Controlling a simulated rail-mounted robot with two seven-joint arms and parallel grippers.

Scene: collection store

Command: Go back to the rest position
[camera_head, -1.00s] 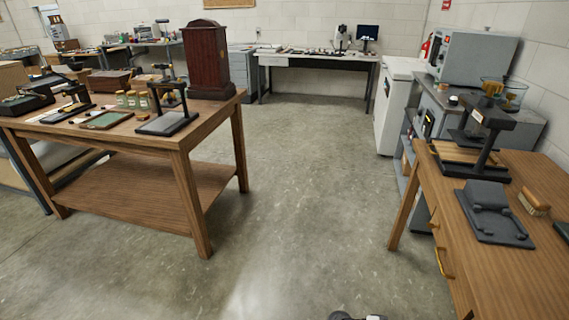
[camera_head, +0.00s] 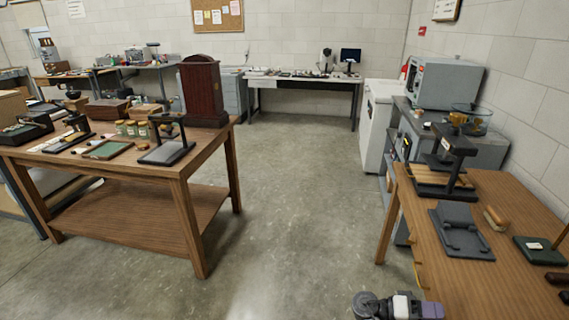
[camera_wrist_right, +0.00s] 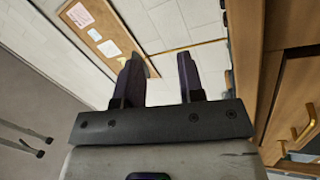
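My right gripper (camera_head: 432,309) shows at the bottom edge of the head view, beside the front left of the right wooden table (camera_head: 520,222). In the right wrist view its two dark fingers (camera_wrist_right: 160,78) stand apart with nothing between them, so it is open and empty. The table's wooden side with a brass handle (camera_wrist_right: 304,126) shows at the right of that view. My left gripper is not in view.
The right table bears a grey cradle (camera_head: 459,230), a brush (camera_head: 495,218) and a dark stand (camera_head: 458,150). At left, a wooden table (camera_head: 120,165) carries a tall dark red case (camera_head: 203,92) and jars. The concrete floor (camera_head: 290,200) between them is clear.

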